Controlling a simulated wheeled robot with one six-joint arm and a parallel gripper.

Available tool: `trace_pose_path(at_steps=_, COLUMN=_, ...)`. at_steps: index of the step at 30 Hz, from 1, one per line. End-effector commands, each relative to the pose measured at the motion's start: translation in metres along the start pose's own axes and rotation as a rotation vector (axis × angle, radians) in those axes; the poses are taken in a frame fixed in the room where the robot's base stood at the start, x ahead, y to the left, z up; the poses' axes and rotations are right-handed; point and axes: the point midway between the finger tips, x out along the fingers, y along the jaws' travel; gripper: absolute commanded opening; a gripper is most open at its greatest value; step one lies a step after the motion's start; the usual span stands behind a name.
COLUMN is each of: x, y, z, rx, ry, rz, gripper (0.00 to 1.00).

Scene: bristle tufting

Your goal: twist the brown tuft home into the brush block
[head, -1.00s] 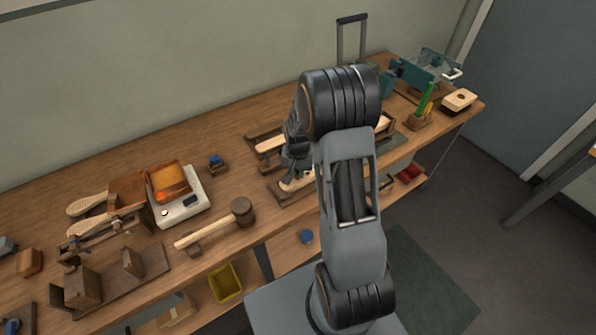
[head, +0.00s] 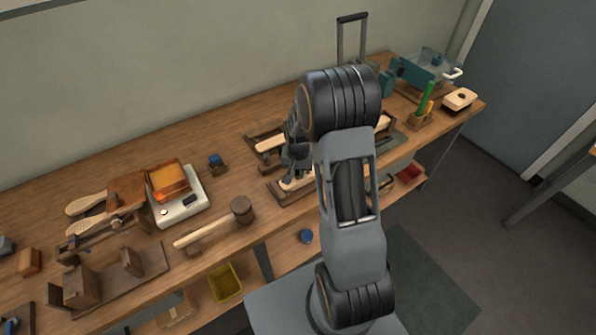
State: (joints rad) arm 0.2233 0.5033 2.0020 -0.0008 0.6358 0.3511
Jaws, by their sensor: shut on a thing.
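My gripper (head: 294,168) points down over the front wooden holder on the bench, just left of my arm. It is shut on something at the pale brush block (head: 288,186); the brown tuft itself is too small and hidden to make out. The block lies in a dark wooden holder (head: 279,197), partly covered by my gripper and arm. I cannot tell how deep the tuft sits in the block.
A second holder with a pale block (head: 268,145) lies just behind. A mallet (head: 240,210), a white scale (head: 182,209) with an orange-brown bundle (head: 170,180), and a small blue-topped block (head: 216,162) stand left. A pale block with a hole (head: 459,99) lies far right.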

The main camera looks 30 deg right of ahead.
Motion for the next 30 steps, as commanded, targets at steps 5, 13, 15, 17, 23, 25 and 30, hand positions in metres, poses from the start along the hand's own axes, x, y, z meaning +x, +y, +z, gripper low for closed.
trace_pose_path(at_steps=5, x=0.0001, y=0.0000, z=0.0001, rx=0.000, ry=0.000, rz=0.000, gripper=0.28)
trace_pose_path(at_steps=13, x=0.0000, y=0.0000, z=0.0001, rx=0.000, ry=0.000, rz=0.000, gripper=0.47)
trace_pose_path(at_steps=15, x=0.0000, y=0.0000, z=0.0001, rx=0.000, ry=0.000, rz=0.000, gripper=0.47)
trace_pose_path(at_steps=17, x=0.0000, y=0.0000, z=0.0001, rx=0.000, ry=0.000, rz=0.000, gripper=0.51)
trace_pose_path(at_steps=23, x=0.0000, y=0.0000, z=0.0000, rx=0.000, ry=0.000, rz=0.000, gripper=0.64)
trace_pose_path(at_steps=25, x=0.0000, y=0.0000, z=0.0000, rx=0.000, ry=0.000, rz=0.000, gripper=0.64)
trace_pose_path(at_steps=30, x=0.0000, y=0.0000, z=0.0000, rx=0.000, ry=0.000, rz=0.000, gripper=0.64)
